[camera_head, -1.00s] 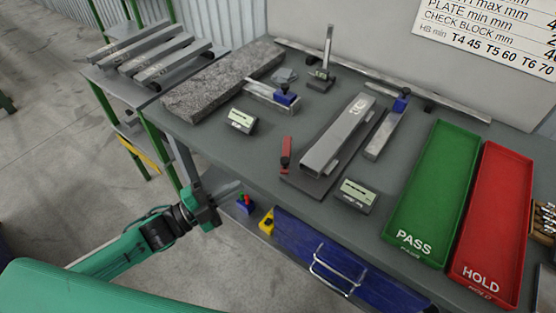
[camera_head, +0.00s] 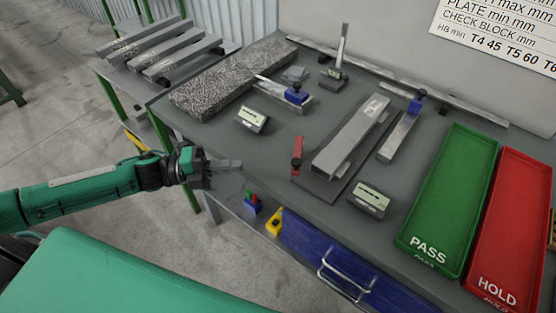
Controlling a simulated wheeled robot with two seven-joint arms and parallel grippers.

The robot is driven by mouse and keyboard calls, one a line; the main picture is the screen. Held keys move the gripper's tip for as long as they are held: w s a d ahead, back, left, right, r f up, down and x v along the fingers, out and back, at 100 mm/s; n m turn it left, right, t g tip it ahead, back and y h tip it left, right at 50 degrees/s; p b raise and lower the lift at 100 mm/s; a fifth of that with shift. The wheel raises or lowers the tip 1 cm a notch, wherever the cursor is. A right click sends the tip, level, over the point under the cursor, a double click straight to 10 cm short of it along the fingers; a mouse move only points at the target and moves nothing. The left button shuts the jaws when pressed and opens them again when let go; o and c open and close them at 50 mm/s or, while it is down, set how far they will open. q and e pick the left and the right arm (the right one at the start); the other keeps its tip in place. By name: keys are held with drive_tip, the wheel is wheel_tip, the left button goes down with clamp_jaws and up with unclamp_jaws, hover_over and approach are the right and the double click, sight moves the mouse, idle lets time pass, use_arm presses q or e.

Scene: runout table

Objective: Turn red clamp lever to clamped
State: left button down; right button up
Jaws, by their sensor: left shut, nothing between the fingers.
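The red clamp lever (camera_head: 297,153) stands at the left edge of a dark fixture plate (camera_head: 321,186) on the table. A grey metal bar (camera_head: 350,137) lies on that plate, just right of the lever. My left gripper (camera_head: 238,164) is shut and empty at the table's front edge, left of the lever and clear of it. Its fingers point right, towards the lever. My right gripper is not in view.
Two small display boxes stand on the table, one (camera_head: 252,120) behind my left gripper and one (camera_head: 369,200) right of the plate. A rough stone slab (camera_head: 225,80) lies at the back left. Green PASS (camera_head: 448,200) and red HOLD (camera_head: 513,230) trays are at the right.

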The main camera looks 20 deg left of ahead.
use_arm(q)
drive_tip(key=p+x, duration=0.3)
drive_tip(key=x, duration=0.7)
drive_tip(key=shift+r+p, duration=0.15)
drive_tip(key=shift+p, duration=0.25)
drive_tip(key=shift+w+d, duration=0.15)
drive_tip(key=shift+d, duration=0.4)
drive_tip(key=shift+d, duration=0.15)
